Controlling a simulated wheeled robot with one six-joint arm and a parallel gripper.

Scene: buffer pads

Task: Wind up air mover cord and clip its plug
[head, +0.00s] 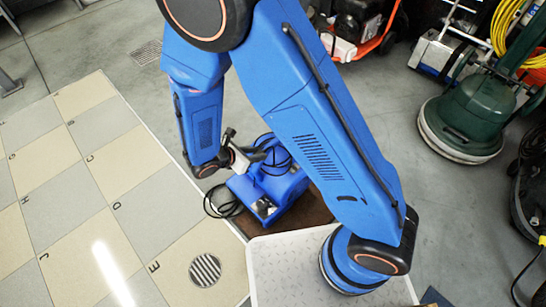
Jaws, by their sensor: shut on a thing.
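The blue air mover (289,189) stands on a brown mat beyond my arm, in the middle of the head view. Part of it is hidden behind my blue arm. Black cord (222,204) lies in loops at its left side, and more dark cord (279,150) curves over its top. My gripper (262,154) is at the upper left of the air mover, close to the cord on top. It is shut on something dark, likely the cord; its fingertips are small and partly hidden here. I cannot make out the plug or its clip.
A brown mat (308,211) lies under the air mover. A light tiled platform (75,190) with a round drain (205,270) fills the left. A green floor machine (470,120) stands at right. Grey floor (415,190) is open between it and my arm.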

